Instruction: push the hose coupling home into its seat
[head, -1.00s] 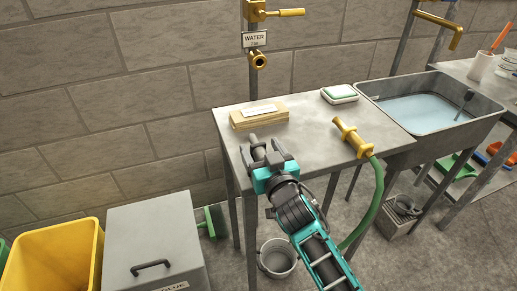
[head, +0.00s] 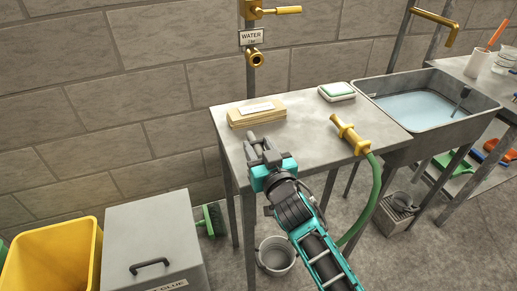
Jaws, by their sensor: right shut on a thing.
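My right gripper (head: 262,153), teal and grey, is over the left part of the grey table. It is shut on a short grey cylindrical piece (head: 252,136), whose end sticks out past the fingers; I cannot tell whether this is the coupling. A brass-yellow hose fitting (head: 349,133) with a green hose (head: 374,185) lies on the table to the right, apart from the gripper. A brass outlet (head: 256,58) sits on the wall pipe under the "WATER" sign (head: 252,38), with nothing attached. My left gripper is out of view.
A stack of veneer sheets (head: 242,118) lies just beyond the gripper on the table (head: 310,150). A soap dish (head: 337,93) and a water-filled sink (head: 425,105) are to the right. A bucket (head: 275,257), grey box (head: 150,235) and yellow bin (head: 50,260) stand below.

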